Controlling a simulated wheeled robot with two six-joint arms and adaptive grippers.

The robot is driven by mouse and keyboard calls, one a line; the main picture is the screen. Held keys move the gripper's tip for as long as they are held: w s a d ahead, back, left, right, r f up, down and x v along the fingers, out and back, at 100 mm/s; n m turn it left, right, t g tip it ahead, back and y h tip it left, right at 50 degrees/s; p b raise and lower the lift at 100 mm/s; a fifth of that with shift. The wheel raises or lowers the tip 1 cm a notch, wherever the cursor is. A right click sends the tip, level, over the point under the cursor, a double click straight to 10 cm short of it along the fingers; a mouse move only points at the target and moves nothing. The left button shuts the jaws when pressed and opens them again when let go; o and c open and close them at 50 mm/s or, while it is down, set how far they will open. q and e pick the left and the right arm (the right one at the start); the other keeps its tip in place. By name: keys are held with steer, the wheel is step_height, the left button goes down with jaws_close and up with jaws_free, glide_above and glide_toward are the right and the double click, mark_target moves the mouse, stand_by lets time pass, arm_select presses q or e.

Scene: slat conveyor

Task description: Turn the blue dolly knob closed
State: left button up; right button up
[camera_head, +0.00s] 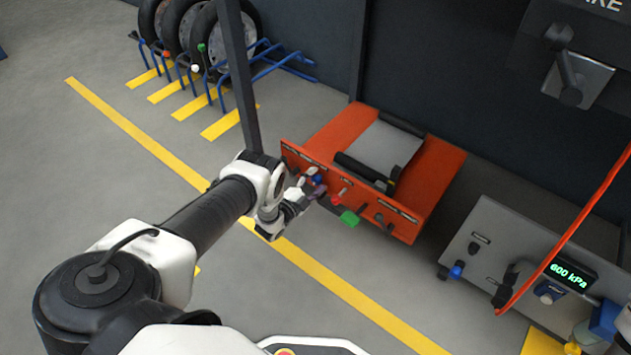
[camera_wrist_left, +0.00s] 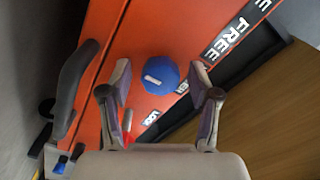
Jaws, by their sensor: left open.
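The blue dolly knob (camera_wrist_left: 160,75) is round with a white pointer mark, on the orange dolly's front panel (camera_wrist_left: 150,25) near "FREE" and "LOCK" labels. My left gripper (camera_wrist_left: 160,88) is open, with one finger on each side of the knob in that view. I cannot tell whether the fingers touch it. In the head view the knob (camera_head: 318,180) shows just beyond the left gripper (camera_head: 304,190), partly covered by it. The right gripper is not in view.
A dark post (camera_head: 238,80) stands behind my left arm. A grey unit (camera_head: 490,235) with a pressure display is at the right. The floor in front is clear.

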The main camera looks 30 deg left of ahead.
arm_select(q)
steer(key=s+a, duration=0.1)
steer(key=s, duration=1.1)
